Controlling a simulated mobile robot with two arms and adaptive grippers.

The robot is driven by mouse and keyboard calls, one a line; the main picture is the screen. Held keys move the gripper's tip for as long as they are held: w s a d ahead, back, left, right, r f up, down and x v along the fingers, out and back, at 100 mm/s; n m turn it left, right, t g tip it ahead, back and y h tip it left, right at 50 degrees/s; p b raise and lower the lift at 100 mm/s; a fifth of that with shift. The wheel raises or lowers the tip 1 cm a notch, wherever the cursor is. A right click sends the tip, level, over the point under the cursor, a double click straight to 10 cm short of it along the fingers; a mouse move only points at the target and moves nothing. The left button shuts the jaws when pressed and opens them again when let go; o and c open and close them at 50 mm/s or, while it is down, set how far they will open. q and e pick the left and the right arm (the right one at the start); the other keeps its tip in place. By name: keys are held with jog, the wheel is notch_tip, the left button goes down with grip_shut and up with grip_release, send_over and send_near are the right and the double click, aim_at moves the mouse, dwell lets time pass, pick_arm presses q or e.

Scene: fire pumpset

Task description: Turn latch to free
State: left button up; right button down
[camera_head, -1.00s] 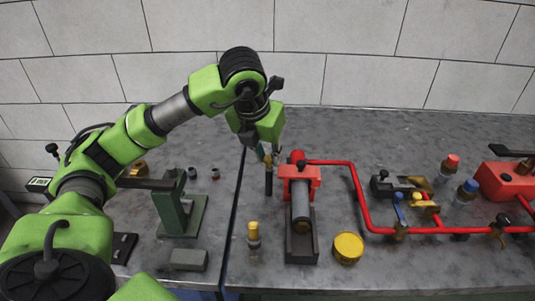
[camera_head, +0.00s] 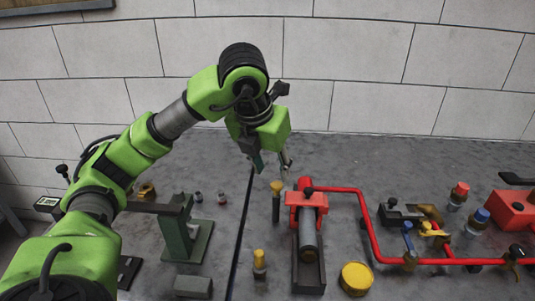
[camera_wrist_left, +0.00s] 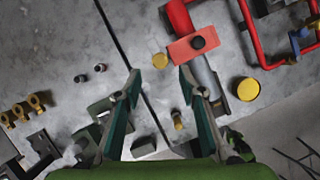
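My left gripper (camera_head: 272,164) hangs above the bench with its fingers apart and nothing between them. In the wrist view its two green fingers (camera_wrist_left: 161,82) are wide apart. A dark upright post with a brass-yellow top (camera_head: 277,190) stands just below the fingertips, apart from them; its round top (camera_wrist_left: 160,60) shows near the fingertip gap in the wrist view. Right of it is a red clamp block (camera_head: 306,200) around a grey cylinder (camera_head: 308,230) in a dark cradle. I cannot tell for sure which part is the latch. My right gripper is out of view.
A red pipe (camera_head: 364,215) runs right from the clamp to brass valves with blue and yellow levers (camera_head: 430,230). A yellow round can (camera_head: 356,278) and a small yellow-topped piece (camera_head: 260,263) stand in front. A green stand (camera_head: 187,240) is left of a dark bench seam.

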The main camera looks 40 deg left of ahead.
pick_arm(q)
jog(key=v, duration=0.6)
jog(key=shift+r, duration=0.1)
dwell(0.5)
